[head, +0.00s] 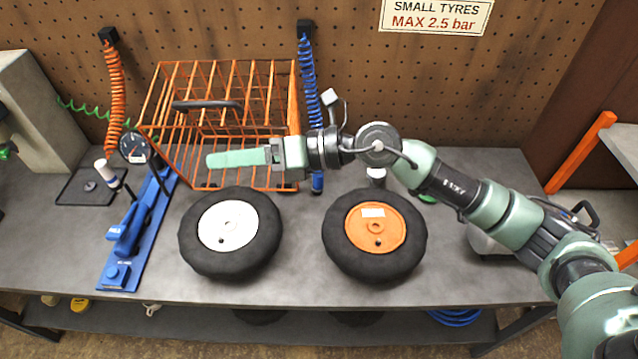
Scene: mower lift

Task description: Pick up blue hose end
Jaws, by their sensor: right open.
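The blue coiled hose (308,75) hangs from a dark bracket on the pegboard, behind my right arm. Its blue end (317,182) shows just below my right wrist, low over the bench and behind the two wheels; the stretch between is hidden by my arm. My right gripper (213,160) points left, in front of the orange wire cage. It is open and empty, with its fingers seen edge-on, to the left of the hose end. My left gripper is not in view.
A white-hubbed wheel (228,226) and an orange-hubbed wheel (375,236) lie on the grey bench. The orange wire cage (165,90) stands behind them. A blue pump with a gauge (134,148) and an orange coiled hose (116,80) are at left.

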